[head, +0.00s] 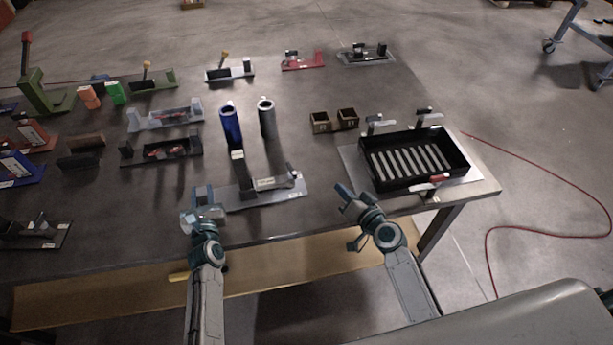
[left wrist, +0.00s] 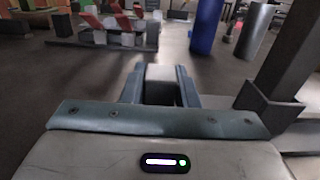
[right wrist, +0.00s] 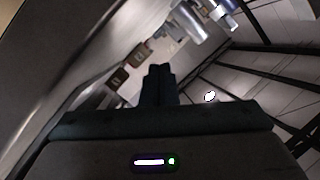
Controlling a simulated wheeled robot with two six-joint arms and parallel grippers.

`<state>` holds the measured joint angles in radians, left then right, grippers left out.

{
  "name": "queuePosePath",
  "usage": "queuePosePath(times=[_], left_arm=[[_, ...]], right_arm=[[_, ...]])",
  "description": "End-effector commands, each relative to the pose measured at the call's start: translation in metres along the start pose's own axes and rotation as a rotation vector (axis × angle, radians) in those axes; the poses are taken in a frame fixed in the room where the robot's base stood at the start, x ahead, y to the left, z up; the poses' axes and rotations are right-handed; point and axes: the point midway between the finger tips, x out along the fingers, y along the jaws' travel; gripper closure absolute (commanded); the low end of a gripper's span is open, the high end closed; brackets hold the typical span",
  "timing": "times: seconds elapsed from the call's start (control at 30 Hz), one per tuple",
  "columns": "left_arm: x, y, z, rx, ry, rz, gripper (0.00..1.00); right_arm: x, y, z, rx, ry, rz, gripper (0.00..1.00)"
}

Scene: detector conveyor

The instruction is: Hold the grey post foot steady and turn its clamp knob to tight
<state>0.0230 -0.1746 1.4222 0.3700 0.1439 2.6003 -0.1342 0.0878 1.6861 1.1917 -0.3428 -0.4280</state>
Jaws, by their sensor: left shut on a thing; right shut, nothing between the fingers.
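The grey post foot is a flat light-grey plate (head: 262,194) near the table's front edge, with a dark upright post (head: 239,166) on it and a small bracket-like part at its right end (head: 290,178). I cannot make out the clamp knob or its setting. My left gripper (head: 204,190) is at the plate's left end, shut on a pale grey block (left wrist: 160,74) of the foot, which shows between its fingers in the left wrist view. The dark post also shows there at the right (left wrist: 290,60). My right gripper (head: 346,193) is shut and empty, right of the plate and apart from it.
A black slotted tray (head: 415,160) stands on a plate at the right, close to my right gripper. Blue (head: 231,125) and grey (head: 267,118) cylinders stand behind the foot. Two small brown boxes (head: 334,121) and several fixtures fill the back and left.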

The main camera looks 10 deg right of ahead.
Motion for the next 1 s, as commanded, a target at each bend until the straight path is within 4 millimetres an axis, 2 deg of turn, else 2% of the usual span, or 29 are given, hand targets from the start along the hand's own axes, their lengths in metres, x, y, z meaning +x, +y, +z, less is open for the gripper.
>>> queuePosePath(times=[0.1, 0.3, 0.43, 0.6, 0.77, 1.0], left_arm=[[0.000, 0.000, 0.000, 0.000, -0.001, 0.000, 1.00], [0.000, 0.000, 0.000, 0.000, -0.001, 0.000, 1.00], [0.000, 0.000, 0.001, 0.000, -0.001, 0.000, 1.00], [0.000, 0.000, 0.000, 0.000, -0.001, 0.000, 1.00], [0.000, 0.000, 0.001, 0.000, -0.001, 0.000, 1.00], [0.000, 0.000, 0.001, 0.000, -0.001, 0.000, 1.00]], right_arm=[[-0.005, -0.006, -0.001, 0.251, -0.025, -0.071, 1.00], [-0.016, -0.016, -0.003, 0.613, -0.069, -0.172, 1.00], [-0.022, -0.019, -0.004, 0.759, -0.090, -0.213, 1.00], [-0.022, -0.022, -0.006, 0.841, -0.099, -0.237, 1.00], [-0.004, -0.028, -0.007, 0.849, -0.099, -0.243, 1.00], [0.045, -0.041, -0.008, 0.848, -0.099, -0.242, 1.00]])
